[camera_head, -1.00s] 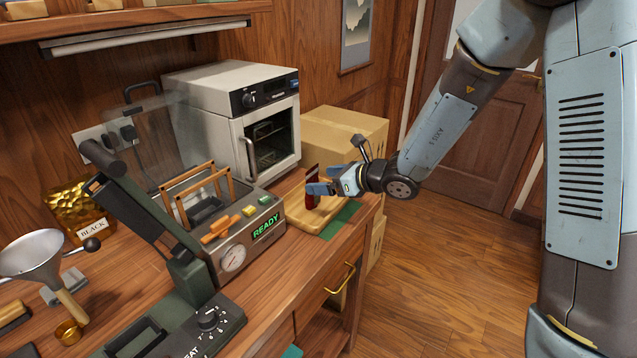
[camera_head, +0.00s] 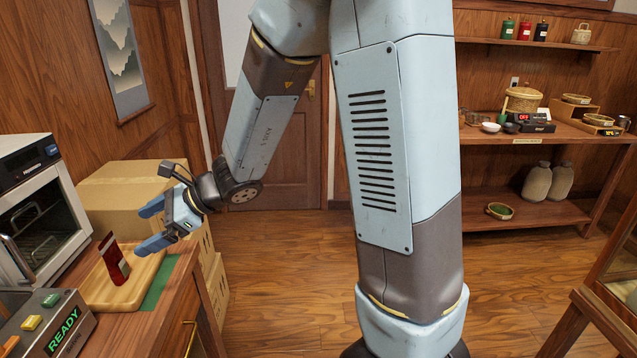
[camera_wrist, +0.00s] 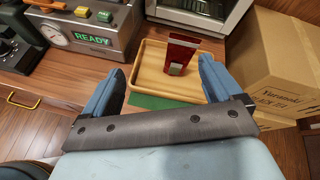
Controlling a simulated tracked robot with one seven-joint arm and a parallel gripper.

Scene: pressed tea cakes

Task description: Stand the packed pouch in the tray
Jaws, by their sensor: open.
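The packed pouch (camera_head: 114,261) is dark red with a pale label. It stands upright, leaning slightly, in the wooden tray (camera_head: 141,276) on the counter's end. In the wrist view the pouch (camera_wrist: 181,50) stands toward the back right of the tray (camera_wrist: 146,79), with bare tray floor in front of it. My gripper (camera_head: 146,229) is open and empty, to the right of the pouch and apart from it. In the wrist view its blue fingers (camera_wrist: 163,82) are spread wide, with the pouch beyond them and not touching.
A green mat (camera_head: 160,283) lies along the tray's front edge. A white oven (camera_head: 38,205) and a machine with a READY display (camera_head: 62,330) stand to the left. Cardboard boxes (camera_head: 125,200) are stacked behind the counter end. Open wooden floor (camera_head: 285,280) lies to the right.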

